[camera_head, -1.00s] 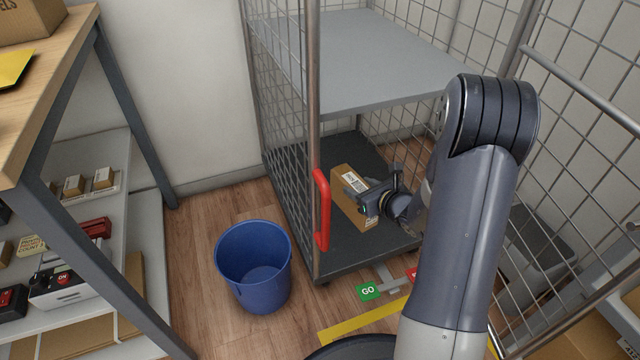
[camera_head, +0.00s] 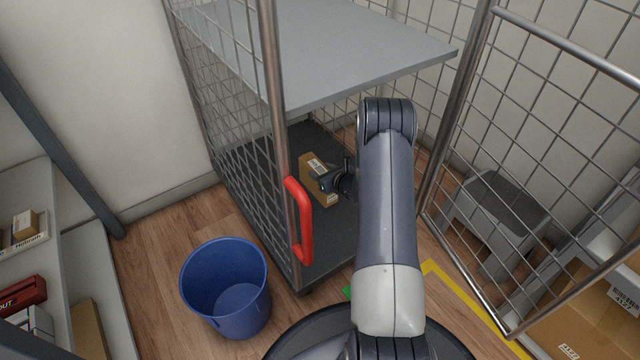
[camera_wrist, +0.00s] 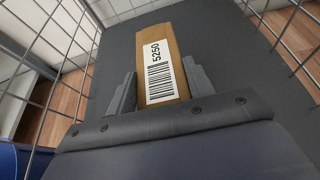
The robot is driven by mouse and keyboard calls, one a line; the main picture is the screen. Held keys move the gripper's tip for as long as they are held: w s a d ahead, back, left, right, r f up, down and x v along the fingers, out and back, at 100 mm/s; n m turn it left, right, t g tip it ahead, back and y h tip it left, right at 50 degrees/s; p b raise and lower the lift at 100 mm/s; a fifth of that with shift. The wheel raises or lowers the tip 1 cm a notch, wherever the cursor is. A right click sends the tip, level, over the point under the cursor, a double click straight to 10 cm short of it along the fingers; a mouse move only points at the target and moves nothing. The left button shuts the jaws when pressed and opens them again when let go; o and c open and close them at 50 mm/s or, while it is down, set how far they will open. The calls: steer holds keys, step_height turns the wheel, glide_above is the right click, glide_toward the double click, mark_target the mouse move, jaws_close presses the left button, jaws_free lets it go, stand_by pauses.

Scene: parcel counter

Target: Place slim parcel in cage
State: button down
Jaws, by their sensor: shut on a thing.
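The slim parcel (camera_head: 311,172) is a narrow brown box with a white label. It is inside the cage, low over the dark base deck (camera_head: 273,150); I cannot tell whether it touches the deck. My gripper (camera_head: 325,184) is shut on it. In the wrist view the parcel (camera_wrist: 173,38) sits between the two fingers (camera_wrist: 162,88), its barcode label reading 5250. The cage (camera_head: 278,110) has wire mesh sides, a grey shelf (camera_head: 340,45) above the parcel, and a red handle (camera_head: 301,222) on its front post.
A blue bucket (camera_head: 224,285) stands on the floor left of the cage. The cage's mesh door (camera_head: 545,130) stands open at the right, with a grey step stool (camera_head: 490,215) behind it. Shelving (camera_head: 30,280) is at the far left. My arm passes below the grey shelf.

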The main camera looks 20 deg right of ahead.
steer(key=shift+f+b, duration=0.75)
steer(key=shift+f, duration=1.1)
steer(key=shift+f, duration=0.15)
steer(key=c, duration=0.6)
jaws_free()
steer(key=shift+c, duration=0.2)
steer(key=p+v, duration=0.4)
steer(key=v, duration=0.8)
